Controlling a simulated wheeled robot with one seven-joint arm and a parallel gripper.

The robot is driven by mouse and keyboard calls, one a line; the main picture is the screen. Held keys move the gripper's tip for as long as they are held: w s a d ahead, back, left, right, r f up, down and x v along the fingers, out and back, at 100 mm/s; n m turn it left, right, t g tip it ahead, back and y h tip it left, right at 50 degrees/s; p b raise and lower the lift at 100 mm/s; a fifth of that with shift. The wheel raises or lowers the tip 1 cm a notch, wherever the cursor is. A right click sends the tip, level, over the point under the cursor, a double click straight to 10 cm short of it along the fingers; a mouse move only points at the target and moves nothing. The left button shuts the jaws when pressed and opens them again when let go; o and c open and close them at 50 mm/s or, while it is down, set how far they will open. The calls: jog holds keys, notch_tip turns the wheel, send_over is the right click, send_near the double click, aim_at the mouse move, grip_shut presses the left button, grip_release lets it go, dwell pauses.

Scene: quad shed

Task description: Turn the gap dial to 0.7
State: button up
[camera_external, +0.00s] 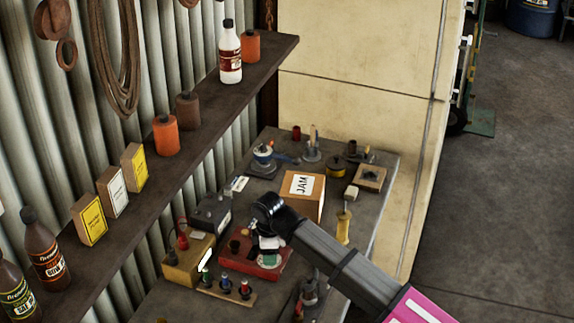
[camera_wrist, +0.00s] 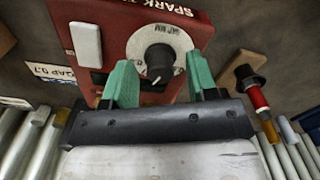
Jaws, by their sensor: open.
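The red spark tester box (camera_external: 239,262) sits on the workbench, and my gripper (camera_external: 268,256) is over it. In the wrist view the box (camera_wrist: 110,20) carries a round white dial plate marked "GAP MM" with a dark gap dial knob (camera_wrist: 160,58) at its middle. A pale pointer line on the knob points down toward my gripper. My gripper (camera_wrist: 160,82) is open, its two green fingers spread on either side of the knob's near side. I cannot tell whether they touch it. Most scale numbers are hidden or too small to read. A card reading "GAP 0.7" (camera_wrist: 50,72) lies beside the box.
A white switch or plate (camera_wrist: 87,43) is on the box left of the dial. A red-and-black plug-like part (camera_wrist: 250,85) lies to the right. A cardboard box marked "JAM" (camera_external: 303,190) stands behind my gripper. A shelf (camera_external: 190,125) with bottles and cartons runs along the corrugated wall.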

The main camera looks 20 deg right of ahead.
notch_tip(320, 180, up, 10)
jog(key=s+d+t+y, duration=0.2)
jog(key=d+y, duration=0.2)
jog(key=d, duration=0.1)
jog(key=x, duration=1.1)
jog(key=shift+w+a+f, duration=0.1)
jog(key=shift+a, duration=0.45)
jog(key=n+g, duration=0.1)
jog(key=n, duration=0.2)
jog(key=shift+g+y, duration=0.3)
jog(key=s+d+r+m+t, duration=0.1)
jog(key=d+r+m, duration=0.2)
jog(key=r, duration=0.7)
jog(key=shift+s+d, duration=0.35)
jog(key=shift+s, duration=0.05)
jog(key=shift+r+m, duration=0.1)
jog(key=shift+m, duration=0.2)
jog(key=shift+d, duration=0.1)
